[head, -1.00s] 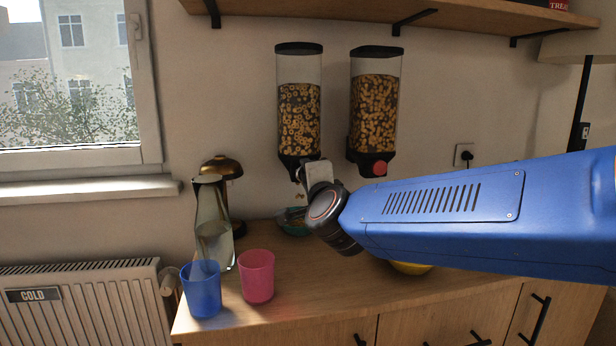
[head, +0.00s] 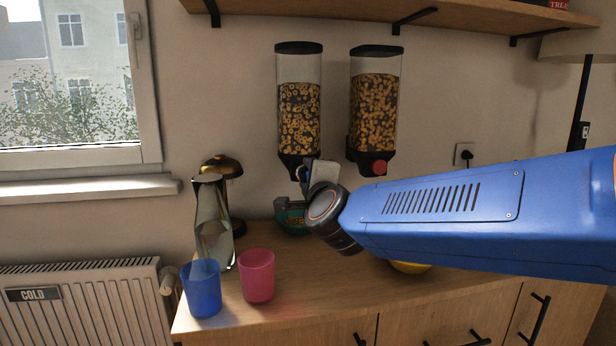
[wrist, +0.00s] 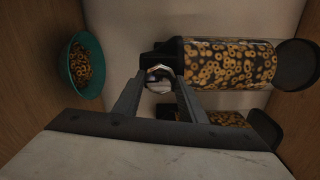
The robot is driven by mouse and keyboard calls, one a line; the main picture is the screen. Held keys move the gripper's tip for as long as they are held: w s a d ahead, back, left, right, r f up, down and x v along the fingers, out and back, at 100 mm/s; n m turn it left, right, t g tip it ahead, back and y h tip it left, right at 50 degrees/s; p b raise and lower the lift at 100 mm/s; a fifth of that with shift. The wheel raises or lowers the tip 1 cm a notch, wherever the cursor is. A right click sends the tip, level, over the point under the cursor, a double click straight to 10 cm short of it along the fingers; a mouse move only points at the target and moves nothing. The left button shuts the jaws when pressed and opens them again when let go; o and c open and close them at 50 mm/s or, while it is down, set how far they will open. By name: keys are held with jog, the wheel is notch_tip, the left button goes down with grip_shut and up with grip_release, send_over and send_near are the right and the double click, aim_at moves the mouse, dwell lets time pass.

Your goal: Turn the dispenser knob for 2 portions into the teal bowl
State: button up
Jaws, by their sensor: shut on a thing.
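The left dispenser (head: 299,120) hangs on the wall, part full of cereal rings; it lies sideways in the wrist view (wrist: 230,62). My gripper (wrist: 158,82) is shut on its knob (wrist: 159,74), a pale, shiny piece between the fingertips. The teal bowl (head: 284,222) stands on the counter below the spout, partly behind my wrist. In the wrist view the bowl (wrist: 71,88) holds a heap of cereal rings.
A second dispenser (head: 375,110) with a red knob (head: 379,168) hangs to the right. A glass carafe (head: 213,235), blue cup (head: 202,290) and pink cup (head: 257,276) stand left on the counter. A yellow bowl (head: 410,267) shows below my arm.

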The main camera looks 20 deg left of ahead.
jog(key=o, duration=1.1)
jog(key=shift+c, duration=0.2)
jog(key=v, duration=1.7)
jog(key=shift+s, duration=0.2)
jog(key=shift+d, duration=0.1)
